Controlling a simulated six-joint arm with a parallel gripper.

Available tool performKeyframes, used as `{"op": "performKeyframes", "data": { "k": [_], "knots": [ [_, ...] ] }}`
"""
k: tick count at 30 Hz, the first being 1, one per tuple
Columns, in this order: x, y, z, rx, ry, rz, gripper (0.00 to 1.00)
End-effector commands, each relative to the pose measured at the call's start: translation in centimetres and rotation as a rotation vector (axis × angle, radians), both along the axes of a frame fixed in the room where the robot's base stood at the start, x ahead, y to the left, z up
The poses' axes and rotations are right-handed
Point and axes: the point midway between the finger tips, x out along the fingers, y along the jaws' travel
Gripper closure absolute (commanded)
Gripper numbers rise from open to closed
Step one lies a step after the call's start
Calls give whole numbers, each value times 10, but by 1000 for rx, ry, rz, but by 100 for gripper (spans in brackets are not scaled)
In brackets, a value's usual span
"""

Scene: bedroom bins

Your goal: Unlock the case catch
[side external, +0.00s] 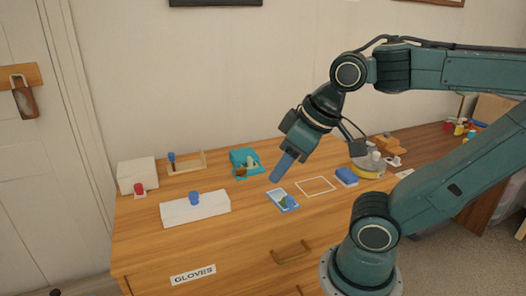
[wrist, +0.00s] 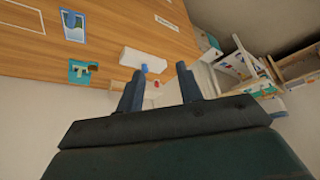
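No catch can be made out for certain. A long white box (side external: 196,210) with a blue knob (side external: 194,197) lies at the front left of the dresser top; it also shows in the wrist view (wrist: 130,56). A white cube-like box (side external: 136,173) with a red knob (side external: 139,188) at its front stands at the back left. Which of these is the case, I cannot tell. My gripper (side external: 275,179) hangs above the middle of the dresser, right of both boxes and apart from them. In the wrist view its two fingers (wrist: 159,70) are spread with nothing between them.
A teal box (side external: 244,160) with small items, a wooden holder (side external: 187,162) with a blue peg, a picture card (side external: 283,200) and a blue block (side external: 346,177) lie on the dresser. A white outlined square (side external: 316,186) is empty. A drawer labelled GLOVES (side external: 193,274) is below.

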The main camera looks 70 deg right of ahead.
Motion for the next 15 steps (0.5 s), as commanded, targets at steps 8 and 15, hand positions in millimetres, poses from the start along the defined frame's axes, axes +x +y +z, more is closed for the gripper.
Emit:
{"op": "performKeyframes", "data": {
  "k": [8, 15],
  "knots": [
    [3, -1, 0, 0, 2, -9, 100],
    [25, -13, 0, 5, 15, -72, 100]
  ]
}}
